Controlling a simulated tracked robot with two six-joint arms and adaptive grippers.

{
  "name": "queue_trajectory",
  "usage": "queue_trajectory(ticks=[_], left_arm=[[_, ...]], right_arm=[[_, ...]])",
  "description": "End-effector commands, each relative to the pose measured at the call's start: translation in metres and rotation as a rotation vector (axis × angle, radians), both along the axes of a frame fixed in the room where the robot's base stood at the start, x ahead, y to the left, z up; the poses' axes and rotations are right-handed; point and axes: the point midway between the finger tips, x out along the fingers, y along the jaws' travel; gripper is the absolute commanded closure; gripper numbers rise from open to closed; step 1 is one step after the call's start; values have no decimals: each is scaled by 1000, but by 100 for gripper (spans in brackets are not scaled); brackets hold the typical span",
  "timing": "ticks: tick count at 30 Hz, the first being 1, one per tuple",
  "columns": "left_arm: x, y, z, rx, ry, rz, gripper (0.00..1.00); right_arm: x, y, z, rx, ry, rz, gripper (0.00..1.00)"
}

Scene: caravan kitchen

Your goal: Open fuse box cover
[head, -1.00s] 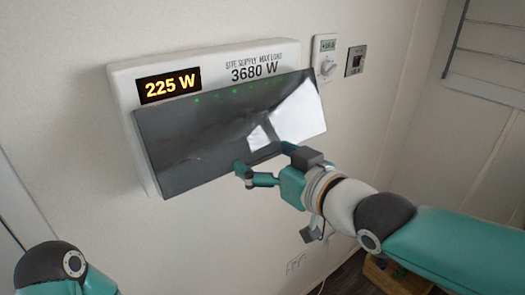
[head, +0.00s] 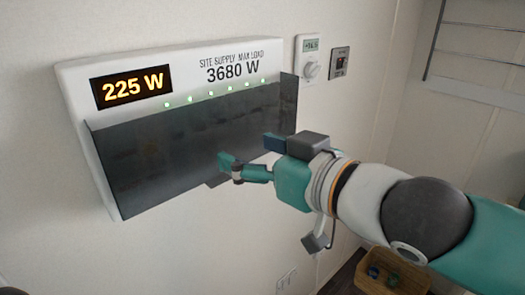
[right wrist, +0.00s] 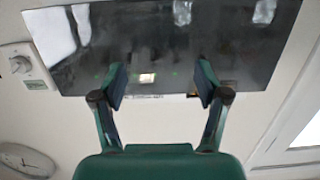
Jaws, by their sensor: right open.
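The fuse box (head: 190,60) is a white wall unit with a "225 W" display and green lights. Its dark glossy cover (head: 150,165) spans the front below the lights; I cannot tell how far it stands off the box. In the right wrist view the cover (right wrist: 230,45) lies beyond the spread fingers (right wrist: 160,84); contact is unclear. My left gripper is out of view.
A thermostat dial (head: 309,62) and a switch plate (head: 339,64) are on the wall right of the box. A wall socket (head: 287,280) is low down. A wooden crate (head: 365,285) stands on the floor at lower right. The wall below the box is clear.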

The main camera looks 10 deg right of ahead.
Motion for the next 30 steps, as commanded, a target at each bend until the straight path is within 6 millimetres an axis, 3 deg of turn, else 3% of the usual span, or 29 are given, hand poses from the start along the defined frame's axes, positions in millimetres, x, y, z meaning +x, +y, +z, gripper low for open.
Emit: queue_trajectory(ticks=[1, 3, 17, 23, 30], left_arm=[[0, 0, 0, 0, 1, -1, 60], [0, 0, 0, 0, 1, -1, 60], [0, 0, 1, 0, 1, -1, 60], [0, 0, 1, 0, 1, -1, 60], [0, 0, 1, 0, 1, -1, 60]], right_arm=[[-1, -2, 1, 2, -1, -3, 12], [-1, -3, 1, 2, -1, -5, 0], [-5, -7, 1, 1, -2, -9, 0], [-26, -19, 5, 4, -2, -8, 0], [-68, -45, 13, 4, -5, -8, 0]])
